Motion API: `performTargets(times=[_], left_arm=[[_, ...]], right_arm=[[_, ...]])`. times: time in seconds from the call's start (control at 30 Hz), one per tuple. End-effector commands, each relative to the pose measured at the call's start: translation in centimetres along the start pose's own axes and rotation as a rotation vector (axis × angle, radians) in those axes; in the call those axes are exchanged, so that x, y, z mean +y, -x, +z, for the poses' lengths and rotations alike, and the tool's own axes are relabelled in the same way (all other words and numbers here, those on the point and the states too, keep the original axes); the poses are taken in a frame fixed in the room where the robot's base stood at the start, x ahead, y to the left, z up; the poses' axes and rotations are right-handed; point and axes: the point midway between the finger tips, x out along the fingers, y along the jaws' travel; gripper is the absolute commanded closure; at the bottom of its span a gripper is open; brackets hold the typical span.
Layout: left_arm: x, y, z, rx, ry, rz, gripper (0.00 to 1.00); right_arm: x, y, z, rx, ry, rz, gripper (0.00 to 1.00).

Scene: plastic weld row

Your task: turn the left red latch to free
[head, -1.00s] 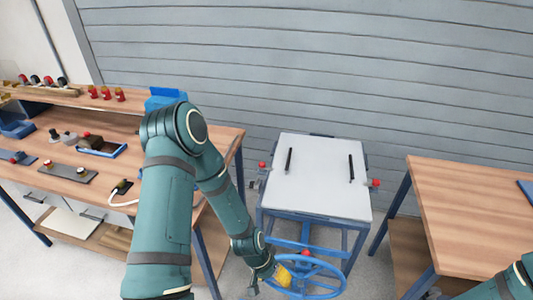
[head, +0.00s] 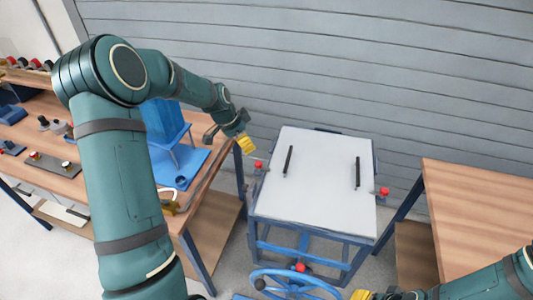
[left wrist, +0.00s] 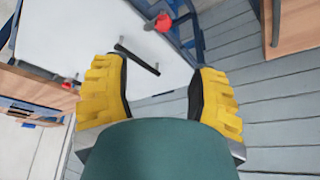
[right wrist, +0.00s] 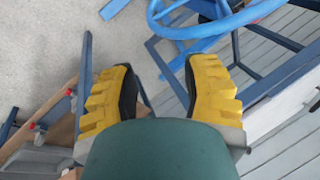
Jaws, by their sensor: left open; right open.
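The left red latch (head: 258,165) is at the left edge of a white-topped blue frame (head: 315,190). It also shows at the top of the left wrist view (left wrist: 163,22), beside a black handle. Its turn position is too small to tell. A second red latch (head: 384,191) is on the right edge. My left gripper (head: 246,143) is open and empty, up and slightly left of the left latch, apart from it. My right gripper (head: 368,296) is open and empty at the bottom, low in front of the frame.
A blue handwheel (head: 292,284) with a red part (head: 300,267) is in front of the frame. A wooden workbench (head: 205,185) with a blue stand (head: 167,125) is at left. Another wooden table (head: 480,215) is at right. A grey slatted wall is behind.

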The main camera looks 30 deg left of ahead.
Motion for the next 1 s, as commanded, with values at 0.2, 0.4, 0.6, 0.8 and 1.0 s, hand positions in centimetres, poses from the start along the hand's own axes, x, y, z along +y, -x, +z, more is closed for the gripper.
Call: performTargets(times=[0.2,0.4,0.6,0.8,1.0], left_arm=[[0.0,-2.0,0.1,-0.001,0.001,0.002,0.41],[0.1,-5.8,0.1,-0.001,0.001,0.004,0.41],[0.1,-9.7,0.1,-0.002,0.002,0.003,0.41],[0.1,-12.5,0.0,-0.001,0.002,0.002,0.41],[0.1,-13.7,0.0,0.000,0.001,0.000,0.41]], right_arm=[[0.1,-0.2,0.1,-0.003,0.000,0.000,0.53],[0.2,-0.5,0.3,-0.005,0.001,0.000,0.53],[0.3,-0.8,0.4,-0.008,0.002,-0.001,0.53],[0.4,-1.0,0.5,-0.011,0.003,-0.001,0.53],[0.4,-1.1,0.6,-0.012,0.003,-0.001,0.53]])
